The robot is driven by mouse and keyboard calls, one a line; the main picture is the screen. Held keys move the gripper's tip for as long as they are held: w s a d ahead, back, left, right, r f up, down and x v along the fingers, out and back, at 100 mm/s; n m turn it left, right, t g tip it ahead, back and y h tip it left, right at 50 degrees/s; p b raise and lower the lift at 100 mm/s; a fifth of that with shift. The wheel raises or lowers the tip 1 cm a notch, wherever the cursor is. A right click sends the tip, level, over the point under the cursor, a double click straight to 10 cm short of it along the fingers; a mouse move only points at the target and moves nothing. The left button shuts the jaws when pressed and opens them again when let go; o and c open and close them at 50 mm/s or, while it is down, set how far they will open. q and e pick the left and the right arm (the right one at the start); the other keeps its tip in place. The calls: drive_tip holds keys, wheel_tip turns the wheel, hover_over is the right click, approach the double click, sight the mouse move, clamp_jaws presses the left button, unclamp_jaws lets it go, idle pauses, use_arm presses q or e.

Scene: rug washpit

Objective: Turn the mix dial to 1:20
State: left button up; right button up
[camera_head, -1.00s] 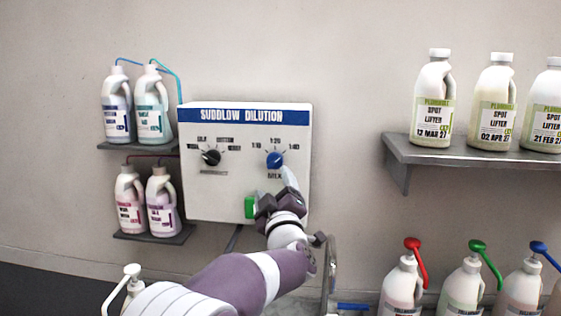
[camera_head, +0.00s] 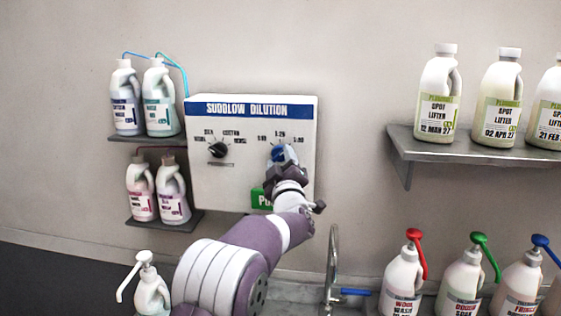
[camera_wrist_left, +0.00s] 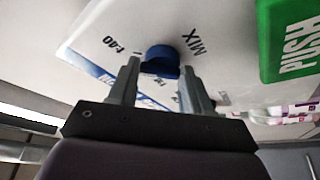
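The blue mix dial (camera_head: 277,153) is on the right half of the white Sudslow Dilution panel (camera_head: 237,180), below the marks 1:10, 1:20 and 1:40. My left gripper (camera_head: 284,160) is in front of it and covers part of it, so I cannot tell where the dial points. In the left wrist view the dial (camera_wrist_left: 160,54) lies between and just beyond the fingertips of the left gripper (camera_wrist_left: 159,72). The fingers are apart, one on each side, with gaps to the dial. My right gripper is not in view.
A black dial (camera_head: 217,150) is on the panel's left half. The green push button (camera_head: 259,199) is just below my gripper, partly hidden by the arm. Bottle shelves flank the panel. A tap (camera_head: 333,265) and pump bottles (camera_head: 403,280) are at the lower right.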

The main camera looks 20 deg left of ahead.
use_arm(q)
drive_tip(key=shift+r+n, duration=0.1)
drive_tip(key=shift+n, duration=0.3)
drive_tip(key=shift+r+n+g+b, duration=0.1)
drive_tip(key=shift+n+g+b, duration=0.45)
drive_tip(key=shift+n, duration=0.25)
drive_tip(key=shift+r+n+g+y, duration=0.15)
drive_tip(key=shift+n+g+y, duration=0.15)
drive_tip(key=shift+n, duration=0.6)
drive_tip(key=n+g, duration=0.1)
drive_tip(key=n, duration=0.1)
drive_tip(key=shift+r+n, duration=0.15)
drive_tip(key=shift+n, duration=0.15)
drive_tip(key=shift+r+n+g+p, duration=0.1)
drive_tip(key=shift+n+g+p, duration=0.45)
drive_tip(key=shift+n, duration=0.85)
drive_tip(key=shift+h, duration=0.4)
